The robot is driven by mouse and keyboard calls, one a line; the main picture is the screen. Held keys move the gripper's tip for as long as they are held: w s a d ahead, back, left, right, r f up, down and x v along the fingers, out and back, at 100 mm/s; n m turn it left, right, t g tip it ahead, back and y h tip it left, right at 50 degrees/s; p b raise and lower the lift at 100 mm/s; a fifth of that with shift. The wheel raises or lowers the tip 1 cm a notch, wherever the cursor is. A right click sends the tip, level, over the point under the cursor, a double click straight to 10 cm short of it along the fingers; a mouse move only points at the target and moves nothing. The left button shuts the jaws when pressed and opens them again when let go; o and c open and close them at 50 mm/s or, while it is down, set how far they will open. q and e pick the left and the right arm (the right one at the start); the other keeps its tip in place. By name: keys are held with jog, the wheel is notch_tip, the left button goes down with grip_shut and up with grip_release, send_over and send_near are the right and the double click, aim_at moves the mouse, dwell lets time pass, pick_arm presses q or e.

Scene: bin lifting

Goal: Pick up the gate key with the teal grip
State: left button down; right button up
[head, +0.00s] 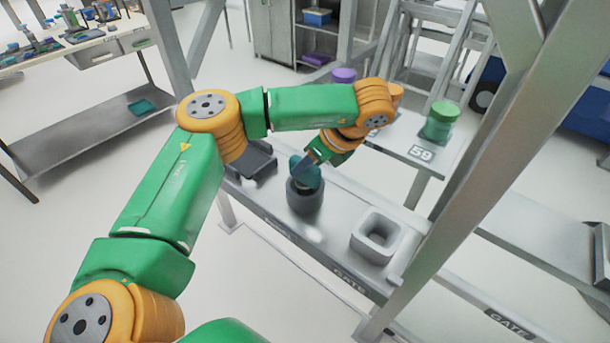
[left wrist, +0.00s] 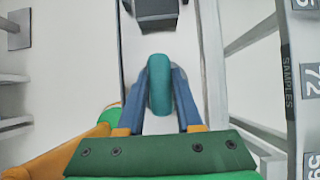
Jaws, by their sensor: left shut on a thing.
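The gate key's teal grip (head: 309,174) shows in the head view at the mouth of a round dark grey holder (head: 305,201) on the grey gate shelf (head: 333,222). My left gripper (head: 304,170) reaches down to it from the upper right and is shut on the grip. In the left wrist view, the teal grip (left wrist: 159,86) is between the two blue-grey fingers of my left gripper (left wrist: 160,82). The key's lower part is hidden, and I cannot tell whether it is still inside the holder. My right gripper is out of view.
A square grey holder (head: 379,236) stands right of the round one, and a dark tray (head: 255,160) lies to the left. A green-lidded jar (head: 440,121) stands by label 59. A slanted grey post (head: 480,170) rises close on the right.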

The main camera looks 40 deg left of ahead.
pick_arm(q)
jog(key=shift+r, duration=0.1)
jog(key=shift+w+r, duration=0.1)
jog(key=shift+r, duration=0.2)
jog(key=r, duration=0.3)
jog(key=shift+s+d+r, duration=0.2)
jog(key=shift+d+r, duration=0.05)
jog(key=shift+r, duration=0.05)
jog(key=s+d+r+b, duration=0.1)
jog(key=s+d+r, duration=0.7)
jog(key=s+d, duration=0.1)
jog(key=shift+s+r, duration=0.3)
jog(key=shift+s, duration=0.1)
notch_tip(320, 180, up, 6)
jog(key=p, duration=0.5)
